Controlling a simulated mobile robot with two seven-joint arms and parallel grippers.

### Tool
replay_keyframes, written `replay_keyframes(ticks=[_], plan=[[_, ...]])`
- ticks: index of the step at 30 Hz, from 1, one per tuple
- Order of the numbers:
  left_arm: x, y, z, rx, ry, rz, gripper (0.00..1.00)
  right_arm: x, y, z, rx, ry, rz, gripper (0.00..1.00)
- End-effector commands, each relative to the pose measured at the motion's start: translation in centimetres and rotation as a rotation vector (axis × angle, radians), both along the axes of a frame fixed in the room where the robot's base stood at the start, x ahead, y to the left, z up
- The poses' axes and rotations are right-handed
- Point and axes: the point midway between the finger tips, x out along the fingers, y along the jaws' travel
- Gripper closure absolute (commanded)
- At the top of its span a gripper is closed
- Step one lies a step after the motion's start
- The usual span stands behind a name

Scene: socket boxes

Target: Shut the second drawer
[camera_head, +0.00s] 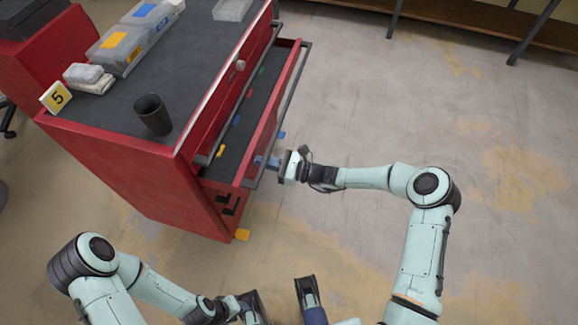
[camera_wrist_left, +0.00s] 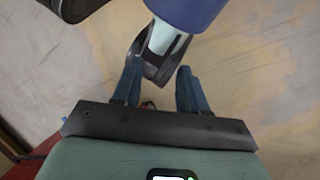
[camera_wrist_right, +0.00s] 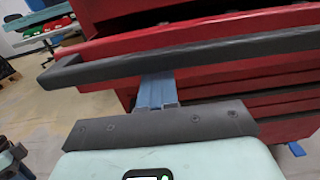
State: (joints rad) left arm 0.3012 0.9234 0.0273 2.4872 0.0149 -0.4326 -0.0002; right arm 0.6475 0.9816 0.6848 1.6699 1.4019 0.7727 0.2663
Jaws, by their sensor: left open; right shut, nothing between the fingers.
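The red cabinet (camera_head: 140,180) stands left of centre in the head view. Its second drawer (camera_head: 252,110) is pulled partly out to the right and has a dark grey bar handle (camera_head: 289,103) along its front. My right gripper (camera_head: 268,162) is shut and empty at the near end of that drawer's front. In the right wrist view its blue fingers (camera_wrist_right: 157,92) sit under the bar handle (camera_wrist_right: 200,62); whether they touch it I cannot tell. My left gripper (camera_wrist_left: 155,92) is open and empty over the floor, away from the cabinet.
The floor (camera_head: 380,110) right of the drawer is clear. A wooden bench (camera_head: 480,20) stands at the far back.

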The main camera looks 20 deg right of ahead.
Motion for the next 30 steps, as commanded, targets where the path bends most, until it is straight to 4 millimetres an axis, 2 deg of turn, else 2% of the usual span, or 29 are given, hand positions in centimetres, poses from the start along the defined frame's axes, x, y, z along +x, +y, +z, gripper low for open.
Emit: replay_keyframes(ticks=[1, 3, 9, 13, 21, 30], plan=[[0.1, 0.0, -0.3, 0.001, -0.002, 0.001, 0.57, 0.7, 1.6, 0.0, 0.004, -0.003, 0.006, 1.0], [0.2, 0.0, -0.5, 0.001, -0.006, 0.002, 0.57, 1.7, 3.2, 0.0, 0.004, -0.003, 0.006, 1.0], [1.3, 0.4, -1.7, 0.014, -0.036, 0.013, 0.57, 4.1, 6.9, -0.1, 0.003, -0.002, 0.004, 1.0], [2.2, 0.9, -2.4, 0.026, -0.061, 0.023, 0.57, 5.2, 8.7, -0.1, 0.003, -0.002, 0.003, 1.0], [3.3, 1.3, -3.1, 0.04, -0.091, 0.036, 0.57, 6.5, 10.7, 0.0, 0.001, -0.002, 0.001, 1.0], [3.4, 1.4, -3.2, 0.041, -0.095, 0.038, 0.57, 6.7, 11.0, 0.1, 0.001, -0.002, 0.0, 1.0]])
